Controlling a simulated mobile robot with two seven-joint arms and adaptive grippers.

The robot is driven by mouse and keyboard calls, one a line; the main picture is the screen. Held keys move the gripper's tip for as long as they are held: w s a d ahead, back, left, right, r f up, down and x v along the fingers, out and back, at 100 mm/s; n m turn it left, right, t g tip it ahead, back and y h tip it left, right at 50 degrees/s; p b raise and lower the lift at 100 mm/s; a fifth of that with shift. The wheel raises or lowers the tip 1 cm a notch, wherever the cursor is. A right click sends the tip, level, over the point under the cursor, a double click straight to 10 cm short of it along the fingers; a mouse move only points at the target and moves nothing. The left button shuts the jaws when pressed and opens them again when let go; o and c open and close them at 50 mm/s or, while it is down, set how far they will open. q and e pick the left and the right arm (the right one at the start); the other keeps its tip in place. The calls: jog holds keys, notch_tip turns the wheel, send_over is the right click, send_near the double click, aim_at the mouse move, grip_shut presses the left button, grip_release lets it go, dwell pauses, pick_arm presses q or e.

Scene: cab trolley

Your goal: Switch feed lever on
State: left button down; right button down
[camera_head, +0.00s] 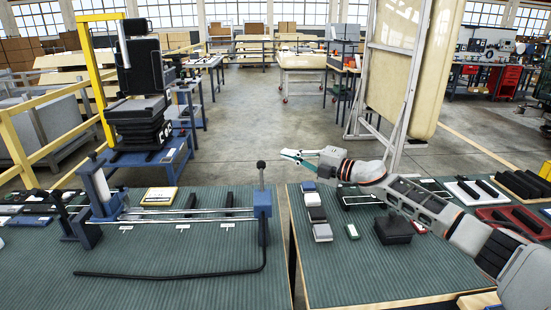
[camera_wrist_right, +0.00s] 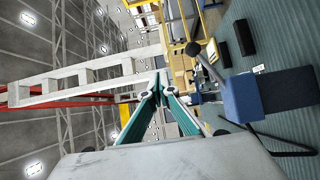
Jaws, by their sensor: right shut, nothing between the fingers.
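The feed lever (camera_head: 261,177) is a short upright stick with a black ball knob on a blue block (camera_head: 263,205), at the right end of the rails on the left bench. In the right wrist view the lever (camera_wrist_right: 208,64) and its blue block (camera_wrist_right: 258,97) are at the right. My right gripper (camera_head: 285,154) has teal fingers and is shut and empty. It is just right of the knob and slightly higher in the picture, apart from it. Its fingers (camera_wrist_right: 160,82) also show in the right wrist view. My left gripper is not in view.
A seat (camera_head: 139,95) on a blue trolley stands behind.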

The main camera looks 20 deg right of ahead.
jog(key=shift+s+d+r, duration=0.9)
jog(key=shift+s+d, duration=0.05)
jog(key=shift+s, duration=0.25)
